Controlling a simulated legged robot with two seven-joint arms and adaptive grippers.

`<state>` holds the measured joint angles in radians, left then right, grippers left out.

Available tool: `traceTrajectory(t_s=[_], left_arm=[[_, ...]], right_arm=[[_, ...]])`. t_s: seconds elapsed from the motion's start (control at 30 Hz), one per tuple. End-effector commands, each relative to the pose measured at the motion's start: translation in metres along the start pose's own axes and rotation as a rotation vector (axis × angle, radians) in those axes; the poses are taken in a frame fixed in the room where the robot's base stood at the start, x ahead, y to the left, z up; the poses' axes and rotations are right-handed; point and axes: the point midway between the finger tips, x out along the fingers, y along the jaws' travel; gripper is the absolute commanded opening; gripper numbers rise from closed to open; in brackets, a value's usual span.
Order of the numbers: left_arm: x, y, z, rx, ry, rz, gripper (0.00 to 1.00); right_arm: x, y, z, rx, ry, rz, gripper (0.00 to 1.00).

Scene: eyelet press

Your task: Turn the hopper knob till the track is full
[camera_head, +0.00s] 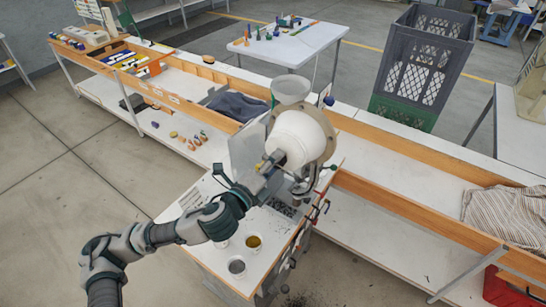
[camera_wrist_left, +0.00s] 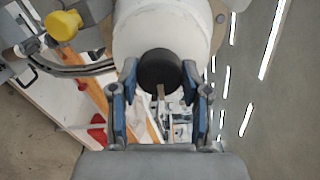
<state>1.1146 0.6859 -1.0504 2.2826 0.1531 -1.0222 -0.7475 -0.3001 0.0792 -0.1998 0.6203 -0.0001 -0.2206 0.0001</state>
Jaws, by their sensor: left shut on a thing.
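The eyelet press has a white rounded hopper body (camera_head: 300,138) in the head view, and it fills the top of the left wrist view (camera_wrist_left: 160,28). A black hopper knob (camera_wrist_left: 160,68) sits on its face. My left gripper (camera_head: 262,178) is at the near side of the hopper. In the left wrist view its blue fingers (camera_wrist_left: 160,80) lie on both sides of the black knob and are shut on it. A curved metal rail (camera_wrist_left: 75,69), perhaps the track, runs left from the hopper; how full it is cannot be told. My right gripper is in neither view.
A yellow knob (camera_wrist_left: 63,25) is close left of the fingers. Small cups (camera_head: 236,267) stand on the white press table, near my left forearm. A clear funnel (camera_head: 291,88) tops the hopper. A long wood-edged bench (camera_head: 400,180) runs behind; a dark crate (camera_head: 425,65) stands beyond.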

Motion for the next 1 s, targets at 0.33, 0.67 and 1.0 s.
traceTrajectory(t_s=[0.33,0.67,1.0], left_arm=[[0.000,0.002,-0.001,0.325,-0.005,0.012,0.12],[0.000,0.005,-0.002,0.637,-0.012,0.016,0.12],[0.001,0.009,-0.002,0.959,-0.020,0.018,0.12]], right_arm=[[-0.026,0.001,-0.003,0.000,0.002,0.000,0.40],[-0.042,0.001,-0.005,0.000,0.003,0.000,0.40],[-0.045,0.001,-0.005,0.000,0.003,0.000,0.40]])
